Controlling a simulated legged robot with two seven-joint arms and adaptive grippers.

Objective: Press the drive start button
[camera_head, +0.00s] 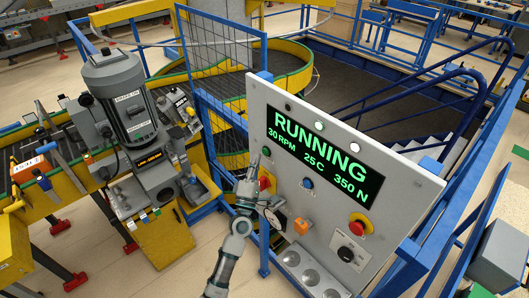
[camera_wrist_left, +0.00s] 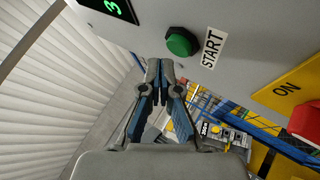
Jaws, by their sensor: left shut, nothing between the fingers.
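The green button (camera_wrist_left: 182,42) sits on the grey control panel beside a white START label (camera_wrist_left: 213,48) in the left wrist view. In the head view, the green button (camera_head: 266,151) is at the panel's left edge. My left gripper (camera_head: 254,165) is shut and empty, with its fingertips just below the button. In the left wrist view, the gripper (camera_wrist_left: 160,65) points at the panel, and its tips appear beside the button, not over it. The display (camera_head: 322,150) reads RUNNING, 30 RPM, 25 C, 350 N. My right gripper is not in view.
The panel (camera_head: 398,180) also carries a blue button (camera_head: 307,184), a red emergency button (camera_head: 360,223) and a black knob (camera_head: 346,254). A red switch on a yellow ON plate (camera_wrist_left: 285,88) is near the left gripper. A motor unit (camera_head: 128,100) stands left.

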